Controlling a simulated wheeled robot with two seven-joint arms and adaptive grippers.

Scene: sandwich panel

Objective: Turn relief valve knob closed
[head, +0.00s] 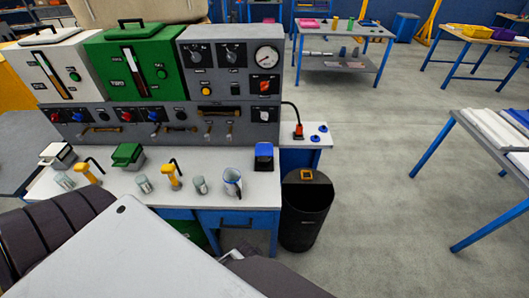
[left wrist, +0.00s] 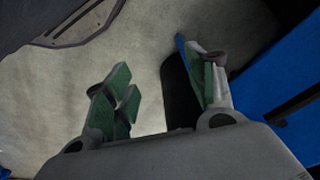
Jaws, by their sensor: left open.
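A grey control panel (head: 222,118) stands at the back of the workbench in the head view. Its upper right box carries a round white gauge (head: 268,57), two black knobs (head: 196,54) and a red-orange knob (head: 265,87) below the gauge. The labels are too small to read, so I cannot tell which knob is the relief valve. My left gripper (left wrist: 158,78) shows in the left wrist view with its green-padded fingers apart and nothing between them. It points at the floor beside a blue surface, away from any knob. Neither gripper shows in the head view.
On the white worktop (head: 215,186) stand a metal jug (head: 232,183), yellow-handled tools (head: 170,177), small cups and a green-lidded box (head: 128,155). A black bin (head: 306,212) stands at the bench's right. Open floor (head: 385,150) lies farther right.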

